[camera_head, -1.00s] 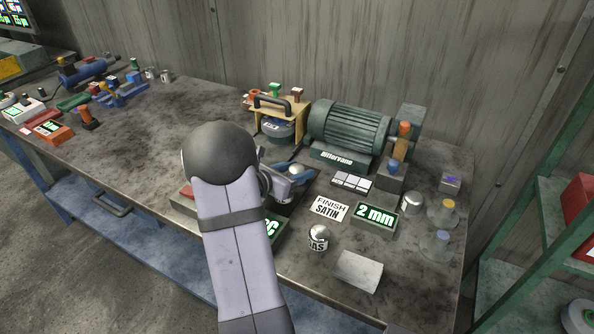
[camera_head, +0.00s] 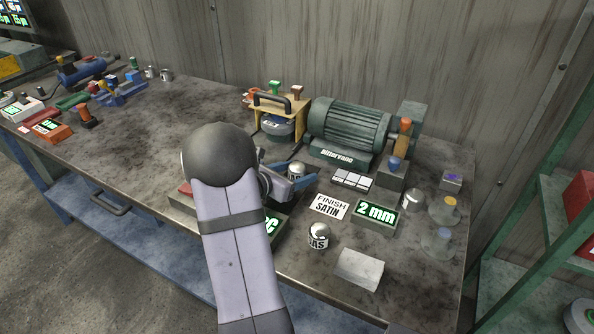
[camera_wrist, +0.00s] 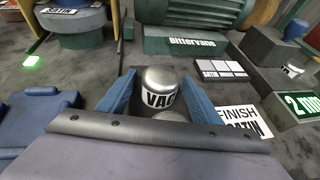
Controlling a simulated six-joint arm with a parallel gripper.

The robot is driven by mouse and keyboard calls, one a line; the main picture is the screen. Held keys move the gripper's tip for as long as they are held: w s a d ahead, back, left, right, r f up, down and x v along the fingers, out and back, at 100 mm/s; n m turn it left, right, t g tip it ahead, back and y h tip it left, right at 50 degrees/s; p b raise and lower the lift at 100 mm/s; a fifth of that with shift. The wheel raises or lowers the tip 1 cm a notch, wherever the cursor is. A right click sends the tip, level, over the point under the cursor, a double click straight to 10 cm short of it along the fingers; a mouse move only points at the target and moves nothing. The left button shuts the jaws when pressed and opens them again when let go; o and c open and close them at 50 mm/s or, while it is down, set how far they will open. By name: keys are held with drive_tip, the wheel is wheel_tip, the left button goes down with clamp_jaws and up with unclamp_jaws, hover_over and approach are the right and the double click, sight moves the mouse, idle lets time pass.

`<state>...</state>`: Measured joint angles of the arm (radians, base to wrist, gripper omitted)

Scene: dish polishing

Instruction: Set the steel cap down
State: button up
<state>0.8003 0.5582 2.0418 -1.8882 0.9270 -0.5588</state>
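A domed steel cap (camera_wrist: 159,84) with a white band reading "VAC" stands upright between my fingers in the wrist view. In the head view it shows (camera_head: 297,168) behind the fingertips, in front of the green grinder. My gripper (camera_wrist: 158,95) has its two blue fingers spread on either side of the cap, with narrow gaps showing. In the head view my gripper (camera_head: 293,179) is low over the bench. The cap's base is partly hidden, so its contact with the bench cannot be seen clearly. Another domed steel cap (camera_head: 318,236) stands nearer the front.
The green grinder (camera_head: 345,130) is behind the cap. The "FINISH SATIN" card (camera_head: 329,207), the "2 mm" block (camera_head: 375,214) and a pale block (camera_head: 359,269) lie to the right. A yellow stand (camera_head: 264,122) is at the back. The bench's left middle is clear.

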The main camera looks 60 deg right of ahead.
drive_tip(key=shift+f, duration=0.15)
drive_tip(key=shift+r+p, duration=0.75)
drive_tip(key=shift+p, duration=0.05)
drive_tip(key=b+v, duration=0.1)
drive_tip(key=v, duration=0.9)
drive_tip(key=shift+w+a+r, duration=0.2)
drive_tip(key=shift+a, duration=0.15)
drive_tip(key=shift+a+r, duration=0.2)
drive_tip(key=shift+a, duration=0.35)
